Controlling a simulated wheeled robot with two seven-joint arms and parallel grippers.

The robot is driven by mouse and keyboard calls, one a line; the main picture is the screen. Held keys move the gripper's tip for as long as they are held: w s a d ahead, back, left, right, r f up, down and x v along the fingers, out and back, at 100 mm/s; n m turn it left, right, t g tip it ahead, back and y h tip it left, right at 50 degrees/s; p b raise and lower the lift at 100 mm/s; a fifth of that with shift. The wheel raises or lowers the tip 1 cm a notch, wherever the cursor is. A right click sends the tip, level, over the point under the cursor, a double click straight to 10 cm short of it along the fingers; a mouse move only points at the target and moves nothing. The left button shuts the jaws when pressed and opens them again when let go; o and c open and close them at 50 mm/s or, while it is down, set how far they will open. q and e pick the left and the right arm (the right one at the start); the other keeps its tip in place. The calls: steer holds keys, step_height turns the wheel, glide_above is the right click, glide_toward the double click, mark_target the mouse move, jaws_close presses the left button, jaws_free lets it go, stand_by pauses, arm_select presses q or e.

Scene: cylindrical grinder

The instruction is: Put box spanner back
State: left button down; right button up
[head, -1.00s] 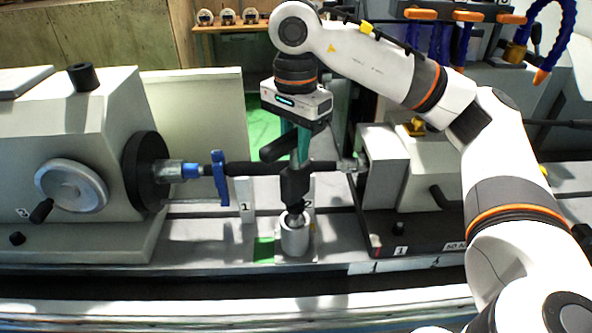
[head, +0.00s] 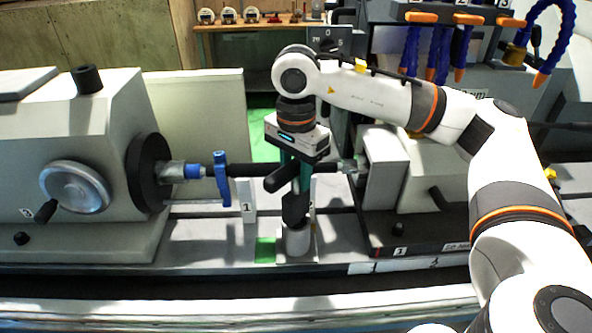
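The box spanner (head: 295,207) is a dark T-shaped tool with a thick black cross handle, standing roughly upright in the head view. My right gripper (head: 301,176) comes down from above with its teal fingers shut on the spanner around the handle. My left gripper is not in view.
A horizontal dark workpiece bar (head: 244,169) with a blue clamp (head: 222,178) runs just behind the spanner. The headstock handwheel (head: 75,187) is at left, the tailstock (head: 383,175) at right. Orange-tipped blue coolant hoses (head: 436,50) hang at upper right.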

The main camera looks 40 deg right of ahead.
steer(key=shift+o, duration=0.8)
steer(key=shift+r, duration=0.1)
steer(key=shift+r, duration=0.5)
step_height(320, 180, up, 6)
steer(key=shift+f+b, duration=0.2)
steer(key=shift+b, duration=0.6)
step_height(320, 180, up, 4)
steer(key=shift+r+p, duration=0.15)
steer(key=shift+p, duration=0.35)
steer(key=shift+r, duration=0.65)
